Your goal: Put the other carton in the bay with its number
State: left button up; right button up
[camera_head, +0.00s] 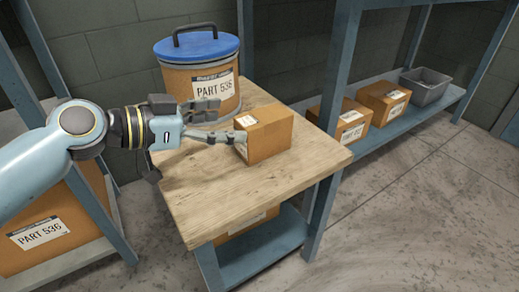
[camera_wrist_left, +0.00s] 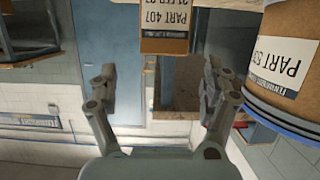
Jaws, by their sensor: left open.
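A brown carton (camera_head: 265,135) stands on the wooden table top (camera_head: 190,215) near its right edge, with a pale label on its top. My left gripper (camera_head: 212,122) is open beside the carton's left side, with one finger at or very near that side; I cannot tell whether it touches. In the left wrist view the fingers (camera_wrist_left: 160,85) are spread with nothing held between them. A carton (camera_wrist_left: 165,46) labelled PART 407 shows upside down above them. No bay number is readable. My right gripper is not in view.
A blue-lidded drum (camera_head: 203,88) labelled PART 536 stands behind the gripper; it also shows in the left wrist view (camera_wrist_left: 285,50). Cartons (camera_head: 338,125) and a grey bin (camera_head: 426,84) sit on the right shelf. A blue shelf post (camera_head: 345,65) rises beside the table.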

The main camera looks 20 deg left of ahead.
aim_at(264, 115)
pick_arm(q)
jog(key=b+x, duration=0.1)
jog(key=x, duration=0.3)
jog(key=shift+w+d+f, duration=0.1)
jog(key=shift+w+d, duration=0.1)
jog(key=shift+w, duration=0.1)
jog(key=b+x, duration=0.1)
jog(key=x, duration=0.3)
jog(key=shift+w+f+b, duration=0.3)
jog(key=shift+f+b, duration=0.05)
jog(key=shift+b, duration=0.05)
jog(key=shift+w+d, duration=0.2)
jog(key=shift+w, duration=0.1)
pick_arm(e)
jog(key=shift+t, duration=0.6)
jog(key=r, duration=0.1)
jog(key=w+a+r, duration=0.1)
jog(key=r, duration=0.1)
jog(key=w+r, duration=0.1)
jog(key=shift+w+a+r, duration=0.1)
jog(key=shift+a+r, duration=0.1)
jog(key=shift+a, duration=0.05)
pick_arm(q)
jog(key=shift+c, duration=0.2)
jog(key=shift+r, duration=0.1)
jog(key=c, duration=1.6)
